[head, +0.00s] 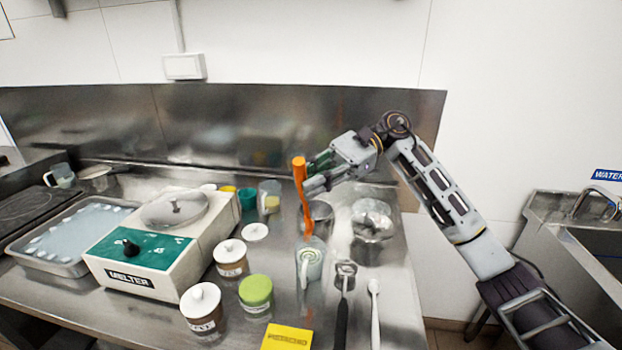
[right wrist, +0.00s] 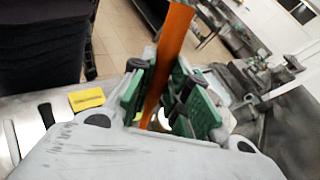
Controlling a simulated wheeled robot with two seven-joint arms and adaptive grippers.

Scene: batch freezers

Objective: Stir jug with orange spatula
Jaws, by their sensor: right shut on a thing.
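The orange spatula (head: 304,200) is held upright in my right gripper (head: 312,172), which is shut on its handle. In the right wrist view the orange handle (right wrist: 169,55) passes between the green finger pads of the gripper (right wrist: 168,100). The jug (head: 309,268) is a clear, pale container with a handle on the steel counter, directly below the spatula. The spatula's lower end is at the jug's rim; I cannot tell how far it is inside. My left gripper is not in view.
A metal pot (head: 371,240) stands right of the jug, and another metal container (head: 319,217) stands behind it. Lidded jars (head: 256,291) stand to the left, beside the melter (head: 140,265). A black-handled tool (head: 342,315) and a white spoon (head: 375,312) lie at the front right.

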